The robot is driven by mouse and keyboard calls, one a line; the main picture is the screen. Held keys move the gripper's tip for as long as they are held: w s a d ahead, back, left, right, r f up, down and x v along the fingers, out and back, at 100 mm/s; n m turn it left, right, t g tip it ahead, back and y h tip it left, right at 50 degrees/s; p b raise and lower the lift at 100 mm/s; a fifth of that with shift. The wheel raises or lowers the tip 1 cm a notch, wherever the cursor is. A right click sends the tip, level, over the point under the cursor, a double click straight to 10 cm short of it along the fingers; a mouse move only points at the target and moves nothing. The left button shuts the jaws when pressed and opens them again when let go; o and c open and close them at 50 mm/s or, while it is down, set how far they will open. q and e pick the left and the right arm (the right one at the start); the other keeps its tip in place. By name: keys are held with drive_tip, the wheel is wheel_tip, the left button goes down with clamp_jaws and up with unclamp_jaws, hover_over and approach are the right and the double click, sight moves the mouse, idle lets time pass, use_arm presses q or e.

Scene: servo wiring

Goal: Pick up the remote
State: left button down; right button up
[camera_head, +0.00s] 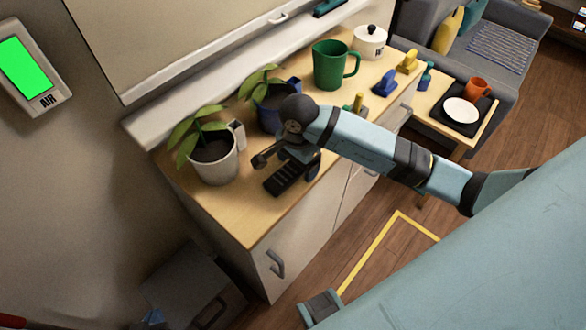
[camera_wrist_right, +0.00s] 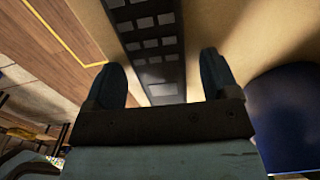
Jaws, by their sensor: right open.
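The remote (camera_head: 284,183) is a dark slab with rows of grey buttons, lying on the wooden cabinet top near its front edge. My right gripper (camera_head: 287,163) is open above it, with one finger on each side of the remote in the picture. In the right wrist view, the remote (camera_wrist_right: 153,42) runs lengthwise between the two open fingers of my right gripper (camera_wrist_right: 163,68). Both fingers look apart from it; I cannot tell the height gap. Part of the remote is hidden by the gripper. I do not see my left gripper.
A white potted plant (camera_head: 214,164) stands close left of the remote. A blue pot (camera_head: 271,112) with a plant stands behind the gripper, and a green mug (camera_head: 328,68) further back. The cabinet's front edge is near the remote.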

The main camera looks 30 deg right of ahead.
drive_tip(key=c, duration=1)
drive_tip(key=shift+c, duration=0.2)
